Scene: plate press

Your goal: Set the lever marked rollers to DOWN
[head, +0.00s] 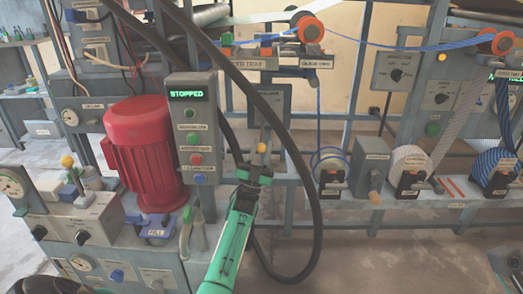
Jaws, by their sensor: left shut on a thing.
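My left gripper (259,168) is in the middle of the head view, at the end of a green arm link that comes up from below. It is shut on a lever in front of a grey panel (272,106). The lever's yellow knob (262,147) shows just above the jaws. The gripper hides much of the lever, and I cannot read its marking or tell its exact setting. My right gripper is not in view.
A control box (191,135) reading STOPPED stands left of the gripper, beside a red motor (146,153). A thick black hose (313,215) loops close around my left arm. Blue-and-white rolls (493,165) stand at the right.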

